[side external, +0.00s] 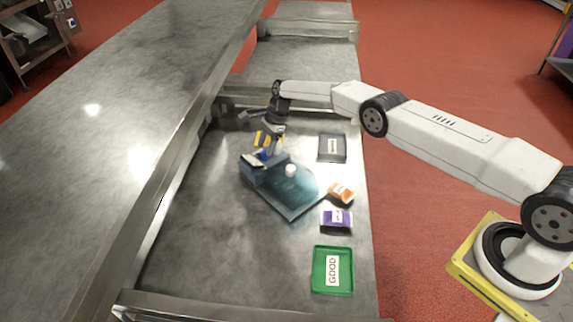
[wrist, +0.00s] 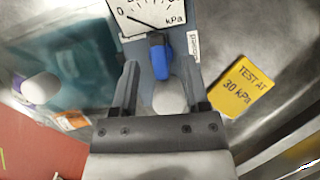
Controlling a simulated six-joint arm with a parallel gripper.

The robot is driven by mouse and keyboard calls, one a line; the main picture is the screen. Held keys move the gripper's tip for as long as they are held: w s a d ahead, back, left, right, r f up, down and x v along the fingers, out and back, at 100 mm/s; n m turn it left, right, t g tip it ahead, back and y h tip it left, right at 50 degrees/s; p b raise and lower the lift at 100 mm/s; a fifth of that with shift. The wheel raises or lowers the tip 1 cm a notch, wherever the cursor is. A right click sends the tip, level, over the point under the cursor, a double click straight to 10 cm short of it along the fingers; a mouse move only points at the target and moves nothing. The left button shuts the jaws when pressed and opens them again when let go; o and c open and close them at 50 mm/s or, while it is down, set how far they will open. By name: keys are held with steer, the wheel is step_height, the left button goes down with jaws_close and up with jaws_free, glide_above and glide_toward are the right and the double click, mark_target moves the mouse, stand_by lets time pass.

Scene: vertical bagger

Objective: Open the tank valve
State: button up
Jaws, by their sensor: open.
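The tank (side external: 290,188) is a translucent teal box with a grey-blue end block (side external: 262,172), on the metal bench. It also shows at the left of the wrist view (wrist: 80,60). A blue valve handle (wrist: 159,62) sits on the block, below a white kPa gauge (wrist: 150,14) whose needle points toward its low end. The handle also shows in the side view (side external: 264,155). My gripper (wrist: 160,68) is open, with its fingers either side of the blue handle and a gap on each side. A white rounded part (wrist: 169,97) lies between the fingers.
A yellow sign (wrist: 239,91) reads "TEST AT 30 kPa". An orange packet (side external: 341,192), a purple packet (side external: 336,219), a dark tray (side external: 332,148) and a green GOOD tray (side external: 347,283) lie along the right of the bench. A raised metal counter (side external: 110,130) borders the left.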

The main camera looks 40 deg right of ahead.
steer(key=shift+v, duration=3.1)
steer(key=c, duration=0.6)
steer(key=shift+d+f, duration=0.15)
steer(key=shift+d, duration=0.1)
jaws_close()
steer(key=w+d+r+n+t+h, duration=0.1)
steer(key=w+d+n+t+h, duration=0.1)
steer(key=d+n+t+h, duration=0.8)
steer(key=s+a+n+g+y, duration=0.1)
steer(key=s+a+n+y, duration=0.2)
steer(key=n, duration=0.5)
steer(key=s+a+n+g+y, duration=0.1)
steer(key=s+a+n+y, duration=0.2)
steer(key=n, duration=0.5)
steer(key=s+a+n+g+y, duration=0.2)
steer(key=s+a+n+y, duration=0.1)
steer(key=n, duration=0.5)
steer(key=shift+s+n+y, duration=0.3)
steer(key=shift+s+n, duration=0.1)
steer(key=shift+s, duration=0.1)
